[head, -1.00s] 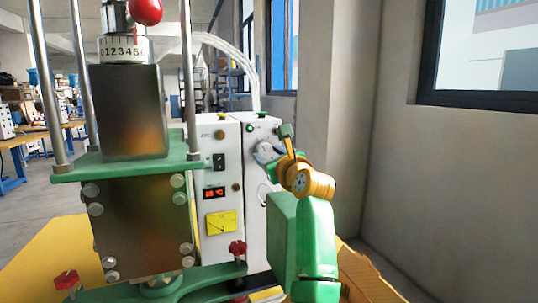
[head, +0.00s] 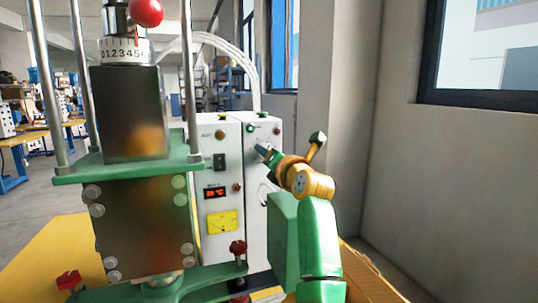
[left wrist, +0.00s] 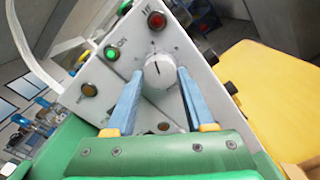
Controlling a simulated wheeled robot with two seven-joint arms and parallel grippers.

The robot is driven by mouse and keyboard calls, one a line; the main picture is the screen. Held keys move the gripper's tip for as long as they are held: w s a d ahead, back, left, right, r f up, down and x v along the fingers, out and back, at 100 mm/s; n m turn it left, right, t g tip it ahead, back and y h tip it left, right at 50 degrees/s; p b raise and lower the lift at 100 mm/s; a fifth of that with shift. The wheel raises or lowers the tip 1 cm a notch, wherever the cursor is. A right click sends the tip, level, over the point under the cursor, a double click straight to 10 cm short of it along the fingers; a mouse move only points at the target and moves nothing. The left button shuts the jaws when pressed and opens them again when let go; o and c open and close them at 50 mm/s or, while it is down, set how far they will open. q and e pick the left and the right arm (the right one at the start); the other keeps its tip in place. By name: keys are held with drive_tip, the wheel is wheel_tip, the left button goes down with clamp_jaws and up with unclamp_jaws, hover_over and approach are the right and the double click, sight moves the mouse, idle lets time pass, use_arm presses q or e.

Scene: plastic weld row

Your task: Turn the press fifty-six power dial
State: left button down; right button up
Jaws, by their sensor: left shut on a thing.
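In the head view my left gripper (head: 261,149) reaches the front of the right-hand white box (head: 257,190), and the dial is mostly hidden behind the fingers. My right gripper is in neither view.
A green lamp (left wrist: 112,53) and a red lamp (left wrist: 156,20) sit near the dial. The press (head: 125,115), with its green plate and metal columns, stands left. A box with a red display (head: 216,193) stands beside it. A wall and window bound the right.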

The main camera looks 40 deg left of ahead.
use_arm(q)
drive_tip(key=m, duration=0.5)
drive_tip(key=shift+r, duration=0.1)
drive_tip(key=shift+m, duration=0.4)
idle(0.3)
drive_tip(key=shift+c, duration=1.4)
unclamp_jaws()
drive_tip(key=b+v, duration=0.2)
drive_tip(key=v, duration=0.1)
drive_tip(key=b+v, duration=0.1)
drive_tip(key=v, duration=0.3)
drive_tip(key=shift+f+b, duration=0.2)
drive_tip(key=shift+b, duration=0.15)
drive_tip(key=shift+d+r, duration=0.15)
drive_tip(key=shift+a, duration=0.2)
